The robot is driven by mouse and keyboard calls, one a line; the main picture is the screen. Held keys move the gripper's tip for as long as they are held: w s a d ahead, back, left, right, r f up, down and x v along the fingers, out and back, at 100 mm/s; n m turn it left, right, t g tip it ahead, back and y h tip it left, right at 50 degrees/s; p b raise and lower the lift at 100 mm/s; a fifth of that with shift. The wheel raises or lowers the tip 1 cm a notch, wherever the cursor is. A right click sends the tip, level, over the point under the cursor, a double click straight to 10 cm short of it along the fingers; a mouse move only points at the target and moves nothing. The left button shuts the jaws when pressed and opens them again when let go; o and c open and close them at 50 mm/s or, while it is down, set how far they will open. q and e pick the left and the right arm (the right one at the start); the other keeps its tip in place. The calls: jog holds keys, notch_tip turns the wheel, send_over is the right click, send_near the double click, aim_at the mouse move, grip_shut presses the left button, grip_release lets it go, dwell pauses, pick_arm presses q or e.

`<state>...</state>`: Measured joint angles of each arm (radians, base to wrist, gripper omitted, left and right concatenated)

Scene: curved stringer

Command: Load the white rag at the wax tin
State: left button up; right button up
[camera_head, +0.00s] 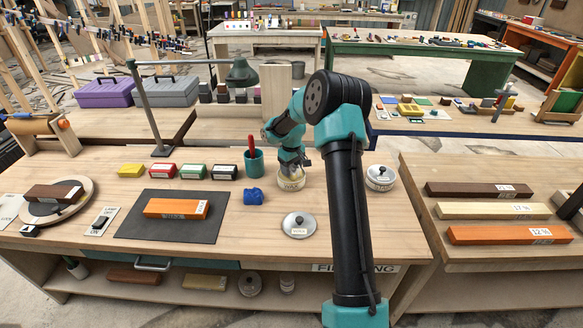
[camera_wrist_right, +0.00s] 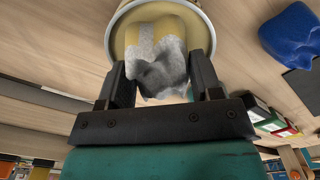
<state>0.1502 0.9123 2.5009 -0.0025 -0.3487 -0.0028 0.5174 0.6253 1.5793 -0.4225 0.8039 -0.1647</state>
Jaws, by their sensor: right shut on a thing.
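The wax tin (camera_head: 291,184) is a pale round open tin on the bench, right of the green cup. In the right wrist view the tin (camera_wrist_right: 122,22) shows yellow wax inside. My right gripper (camera_head: 292,163) points down over the tin. It is shut on the white rag (camera_wrist_right: 163,75), a crumpled white and grey cloth between its fingers. The rag reaches into the tin's mouth; whether it touches the wax is unclear. My left gripper is not in view.
A round lid (camera_head: 299,224) with a dark knob lies in front of the tin. A second, lidded tin (camera_head: 380,177) stands right. A blue cloth (camera_head: 253,196) and green cup (camera_head: 253,161) are left. An orange block (camera_head: 176,209) lies on a dark mat (camera_head: 135,229).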

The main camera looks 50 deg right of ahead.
jog(key=shift+r, duration=3.45)
jog(key=shift+a, duration=0.1)
